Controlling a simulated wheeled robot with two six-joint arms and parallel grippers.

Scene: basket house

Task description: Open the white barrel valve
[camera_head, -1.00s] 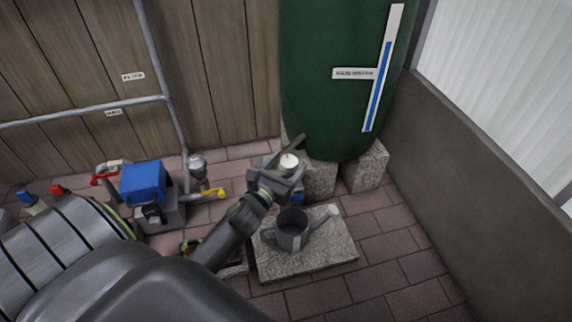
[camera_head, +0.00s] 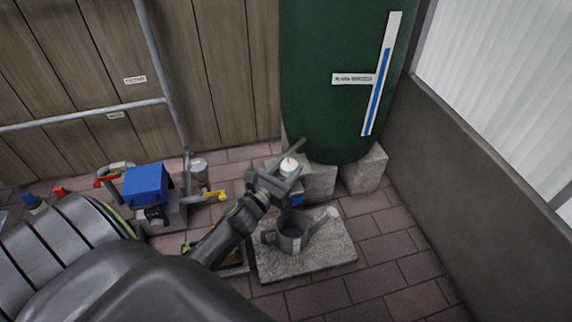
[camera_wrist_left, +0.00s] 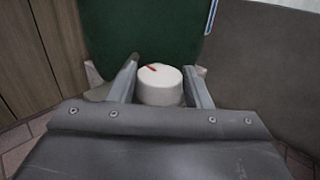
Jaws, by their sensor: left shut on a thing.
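The white barrel valve (camera_head: 288,165) is a round white knob with a red mark on its top, low in front of the green barrel (camera_head: 335,85). My left gripper (camera_head: 283,168) is shut on the knob, one finger on each side of it. In the left wrist view the knob (camera_wrist_left: 160,86) sits between the two fingers (camera_wrist_left: 161,88), and its red mark points up and to the left. The gripper hides the part of the valve below the knob. My right gripper is not in view.
A grey watering can (camera_head: 292,238) stands on a stone slab (camera_head: 315,270) below the gripper. A blue-topped pump (camera_head: 146,185) and a yellow lever (camera_head: 215,195) are to the left. Stone blocks (camera_head: 363,168) support the barrel. A wall (camera_head: 470,165) bounds the right side.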

